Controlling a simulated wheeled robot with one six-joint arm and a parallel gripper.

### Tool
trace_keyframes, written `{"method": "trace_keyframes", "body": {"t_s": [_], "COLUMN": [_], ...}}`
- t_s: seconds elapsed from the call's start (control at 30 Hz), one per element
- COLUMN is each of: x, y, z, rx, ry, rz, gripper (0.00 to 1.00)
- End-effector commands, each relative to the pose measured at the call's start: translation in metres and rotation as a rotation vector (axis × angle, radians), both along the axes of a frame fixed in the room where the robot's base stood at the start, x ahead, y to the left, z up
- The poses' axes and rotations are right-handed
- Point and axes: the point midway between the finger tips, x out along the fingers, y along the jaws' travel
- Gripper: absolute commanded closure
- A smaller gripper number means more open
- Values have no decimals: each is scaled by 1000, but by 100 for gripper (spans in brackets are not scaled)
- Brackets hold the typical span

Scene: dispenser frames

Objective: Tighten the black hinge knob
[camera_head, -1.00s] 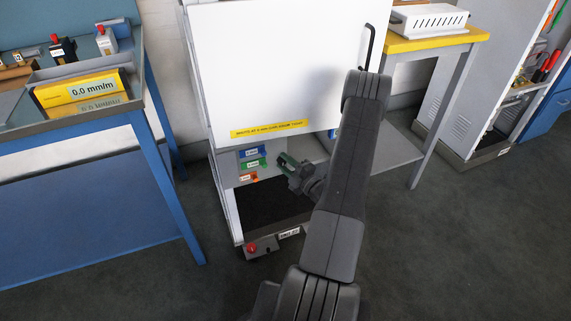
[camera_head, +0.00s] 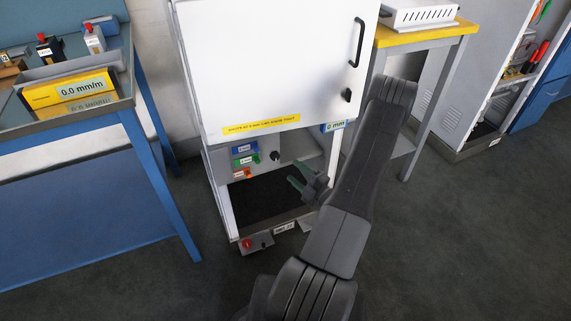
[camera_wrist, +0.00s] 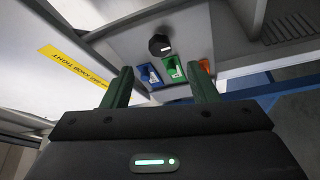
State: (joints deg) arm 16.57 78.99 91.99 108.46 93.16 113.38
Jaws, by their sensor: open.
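A dark round knob (camera_head: 276,157) sits on the grey inner panel of the white cabinet, right of the coloured tags. It also shows in the wrist view (camera_wrist: 159,44), beyond the fingertips and near the top middle. A second black knob (camera_head: 347,95) is on the white door, below its handle. I cannot tell from the pictures which is the hinge knob. My gripper (camera_head: 296,179) is in front of the cabinet's lower opening, below and right of the panel knob. In the wrist view its green fingers (camera_wrist: 161,84) are apart with nothing between them.
The white door (camera_head: 270,60) with a yellow strip (camera_head: 261,125) hangs above the opening. A blue bench (camera_head: 160,150) stands left; a yellow-topped table (camera_head: 425,34) stands right.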

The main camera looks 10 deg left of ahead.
Motion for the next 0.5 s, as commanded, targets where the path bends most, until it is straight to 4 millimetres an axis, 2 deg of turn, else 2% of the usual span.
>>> {"method": "trace_keyframes", "body": {"t_s": [0.03,0.2,0.5], "x": [-5,-20,-29], "y": [-9,-30,-43], "z": [-1,-3,-6], "rx": [0,1,0], "ry": [2,1,0], "rz": [-4,-2,0], "gripper": [47,47,47]}}
